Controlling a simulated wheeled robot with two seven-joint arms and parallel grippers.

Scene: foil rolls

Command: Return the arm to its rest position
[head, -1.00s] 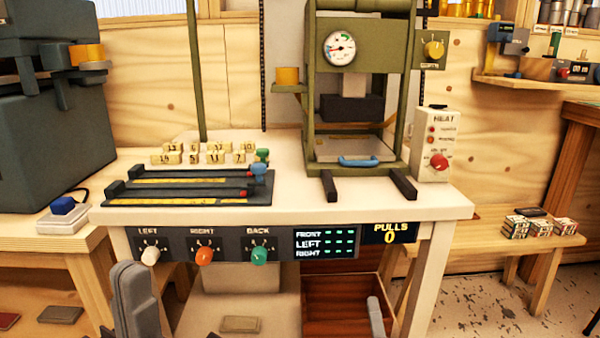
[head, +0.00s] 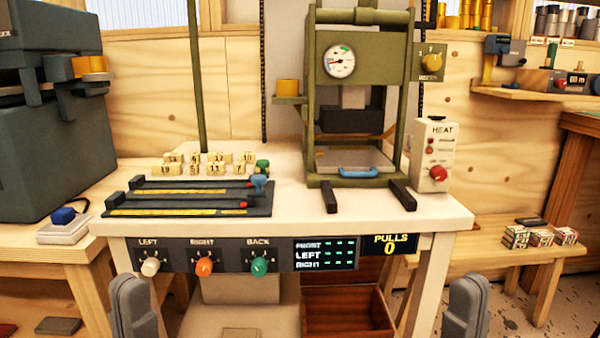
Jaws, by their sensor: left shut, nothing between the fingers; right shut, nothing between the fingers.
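My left gripper (head: 132,290) is in the lower left of the head view, in front of the bench's left leg. It is shut and empty. My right gripper (head: 468,292) is at the lower right, in front of and to the right of the bench's right leg. It is also shut and empty. Both point upward in the picture and touch nothing that I can see. The lower parts of both arms are cut off by the bottom edge.
The white bench (head: 440,214) carries a green press (head: 370,55), a heat box (head: 434,150), dark rails (head: 190,203) and number blocks (head: 220,168). Left, right and back knobs (head: 204,266) line its front. A wooden drawer (head: 348,318) sits below. A low wooden bench (head: 550,250) stands right.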

